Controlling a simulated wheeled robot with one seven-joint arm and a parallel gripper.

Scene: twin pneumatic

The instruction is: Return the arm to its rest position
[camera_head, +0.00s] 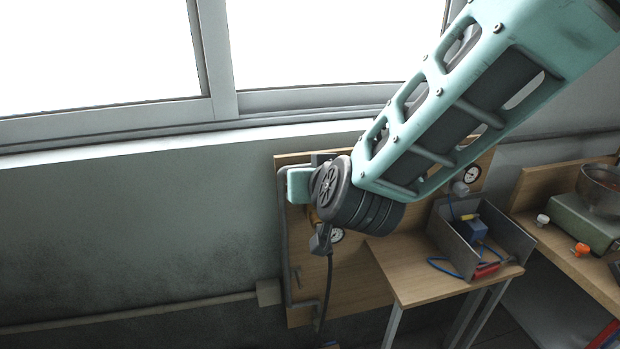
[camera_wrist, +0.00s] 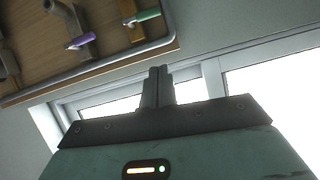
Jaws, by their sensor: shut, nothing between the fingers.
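My gripper (camera_wrist: 158,72) shows in the wrist view. Its two fingers are together, with nothing between them, and point up in the picture past the lower right side of a wooden panel. They are apart from the panel as seen there. In the head view my teal arm runs from the top right down to a dark joint in front of the wall panel (camera_head: 307,260). The gripper's fingers cannot be made out in that view. The arm hides part of the panel and window.
A wooden table (camera_head: 400,270) holds a grey open box (camera_head: 510,238) with a blue part, a hose and a red item. A bench (camera_head: 570,258) with a green device (camera_head: 585,222) stands right. The wrist view shows purple (camera_wrist: 82,41) and green (camera_wrist: 148,15) handles. The left wall is clear.

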